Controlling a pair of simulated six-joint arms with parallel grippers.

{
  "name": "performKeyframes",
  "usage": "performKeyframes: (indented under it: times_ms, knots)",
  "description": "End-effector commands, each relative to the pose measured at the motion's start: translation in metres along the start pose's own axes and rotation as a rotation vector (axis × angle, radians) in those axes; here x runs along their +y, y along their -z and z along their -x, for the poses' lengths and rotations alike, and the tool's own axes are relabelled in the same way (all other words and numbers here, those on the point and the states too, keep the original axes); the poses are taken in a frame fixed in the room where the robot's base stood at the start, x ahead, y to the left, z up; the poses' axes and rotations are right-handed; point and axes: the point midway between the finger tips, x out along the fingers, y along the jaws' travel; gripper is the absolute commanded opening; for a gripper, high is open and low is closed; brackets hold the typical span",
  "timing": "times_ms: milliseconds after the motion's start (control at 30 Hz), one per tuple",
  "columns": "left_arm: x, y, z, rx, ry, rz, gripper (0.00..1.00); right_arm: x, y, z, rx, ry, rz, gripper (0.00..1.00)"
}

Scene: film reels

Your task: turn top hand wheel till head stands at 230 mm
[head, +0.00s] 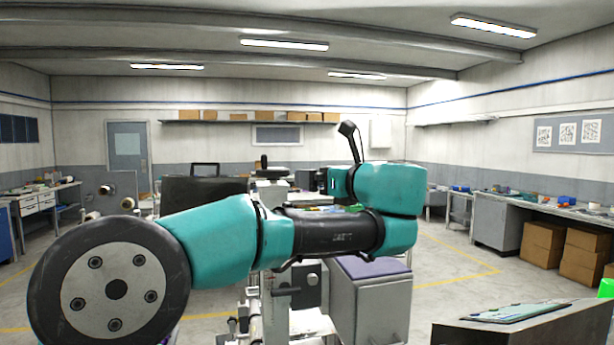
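A pale machine (275,308) stands in front of me, its middle hidden behind my teal and black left arm. A small black knob or handle (264,162) stands upright on top of its pale head (270,185); I cannot tell for sure that it is the top hand wheel. A dark crank handle (285,291) shows lower on the machine. No readable scale shows. My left gripper (322,180) is at the end of the folded-back wrist, right of the black knob and apart from it in the picture. Its fingers are too small to read. My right gripper is not in view.
A grey cabinet with a purple top (370,267) stands right of the machine. A dark bench or box (530,325) with a panel on top is at the lower right, with a green object (607,287) at the edge. Cardboard boxes (543,245) stand under the right workbench.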

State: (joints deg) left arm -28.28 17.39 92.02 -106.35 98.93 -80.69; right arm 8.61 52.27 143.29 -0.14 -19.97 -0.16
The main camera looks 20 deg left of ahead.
Motion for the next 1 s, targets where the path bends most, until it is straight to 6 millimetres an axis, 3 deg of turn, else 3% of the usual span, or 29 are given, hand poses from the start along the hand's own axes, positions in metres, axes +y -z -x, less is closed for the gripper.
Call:
performKeyframes:
  times_ms: [167, 633, 767, 1000]
  knots:
    - [0.000, 0.000, 0.012, 0.000, 0.000, 0.000, 1.00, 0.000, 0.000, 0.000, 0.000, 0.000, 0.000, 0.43]
    - [0.002, -0.002, 0.011, 0.010, 0.003, 0.056, 1.00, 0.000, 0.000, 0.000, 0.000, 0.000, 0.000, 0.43]
    - [0.005, -0.006, 0.008, 0.036, 0.011, 0.202, 1.00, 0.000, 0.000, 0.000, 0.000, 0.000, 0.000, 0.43]
    - [0.015, -0.017, 0.000, 0.119, 0.015, 0.643, 1.00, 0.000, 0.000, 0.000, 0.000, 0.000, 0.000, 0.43]
